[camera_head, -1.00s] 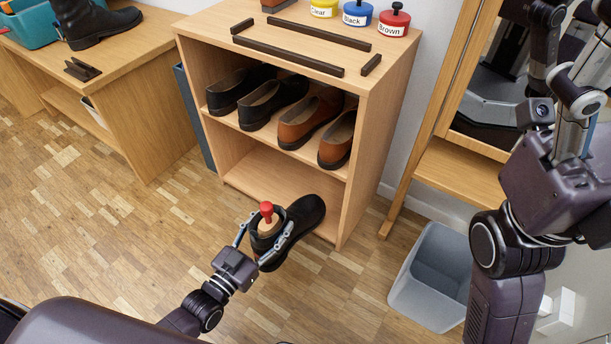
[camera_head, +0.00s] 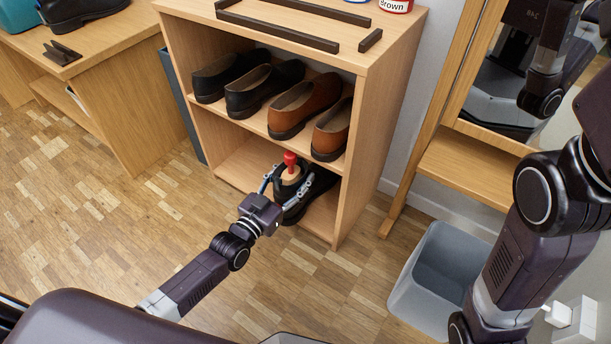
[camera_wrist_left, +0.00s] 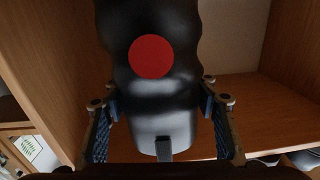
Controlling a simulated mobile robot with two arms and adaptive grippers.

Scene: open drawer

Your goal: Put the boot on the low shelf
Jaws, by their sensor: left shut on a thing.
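The black boot (camera_head: 293,216) is in the lower opening of the shoe cabinet, over the low shelf (camera_head: 236,166). It holds a wooden shoe tree with a red knob (camera_head: 290,160). My left gripper (camera_head: 289,187) is shut on the boot, with a finger on each side. In the left wrist view, the boot (camera_wrist_left: 158,95) lies between the fingers, with the red knob in front of it. The boot's toe points into the cabinet. I cannot tell whether its sole touches the shelf.
Black and brown shoes (camera_head: 290,105) fill the shelf just above. The cabinet's right side panel (camera_head: 362,150) stands close to the boot. A grey bin (camera_head: 432,275) stands on the floor at right. A bench (camera_head: 110,75) with dark footwear is at left.

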